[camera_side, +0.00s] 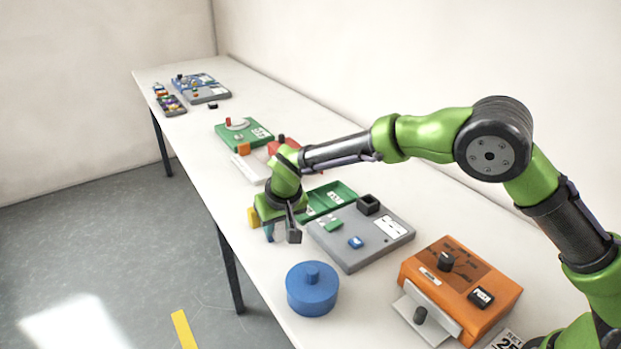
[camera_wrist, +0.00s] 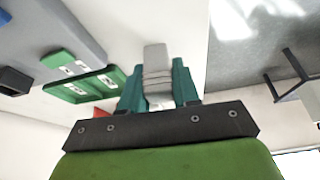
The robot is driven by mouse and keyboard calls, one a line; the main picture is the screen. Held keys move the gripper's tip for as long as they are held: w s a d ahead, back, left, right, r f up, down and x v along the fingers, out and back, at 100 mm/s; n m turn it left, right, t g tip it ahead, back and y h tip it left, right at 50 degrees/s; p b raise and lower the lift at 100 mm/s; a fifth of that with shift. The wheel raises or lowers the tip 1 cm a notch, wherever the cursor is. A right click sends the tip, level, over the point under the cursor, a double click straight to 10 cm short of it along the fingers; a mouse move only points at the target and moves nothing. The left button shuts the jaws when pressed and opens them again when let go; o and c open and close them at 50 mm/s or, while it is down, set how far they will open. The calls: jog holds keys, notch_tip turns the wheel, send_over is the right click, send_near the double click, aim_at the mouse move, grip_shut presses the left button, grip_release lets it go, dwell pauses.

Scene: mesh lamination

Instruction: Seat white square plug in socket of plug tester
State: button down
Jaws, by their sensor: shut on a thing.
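My gripper (camera_side: 282,232) hangs above the near edge of the table, left of the grey board. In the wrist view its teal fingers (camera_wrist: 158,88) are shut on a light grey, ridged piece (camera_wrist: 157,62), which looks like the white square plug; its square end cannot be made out. The grey board, which looks like the plug tester (camera_side: 350,260), lies flat to the right of my gripper.
A green tray (camera_side: 340,193) lies behind the grey board. A blue round lidded container (camera_side: 312,289) stands in front of my gripper. An orange box with a knob (camera_side: 460,285) stands to the right. Green and blue boards (camera_side: 205,90) lie farther back. The table's front edge is close.

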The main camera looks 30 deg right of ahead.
notch_tip(320, 180, up, 3)
jog(key=shift+f, duration=0.1)
jog(key=shift+s+d+r+n, duration=0.1)
jog(key=shift+d+r+n, duration=0.1)
jog(key=shift+n, duration=0.1)
jog(key=s+d+r, duration=0.4)
jog(key=s+d, duration=0.5)
jog(key=d, duration=0.2)
jog(key=s+d+r, duration=0.4)
jog(key=s+d, duration=0.4)
jog(key=d, duration=0.3)
jog(key=w+a+f, duration=0.2)
jog(key=w+a, duration=0.3)
jog(key=a, duration=0.2)
jog(key=w+a+f, duration=0.3)
jog(key=w+a, duration=0.3)
jog(key=a, duration=0.1)
jog(key=w+a+f, duration=0.3)
jog(key=w+a, duration=0.3)
jog(key=a, duration=0.2)
jog(key=shift+a+f, duration=0.1)
jog(key=shift+w+a+r, duration=0.1)
jog(key=shift+a+r, duration=0.05)
jog(key=shift+r, duration=0.2)
jog(key=shift+f, duration=0.1)
notch_tip(320, 180, down, 9)
jog(key=shift+f, duration=0.2)
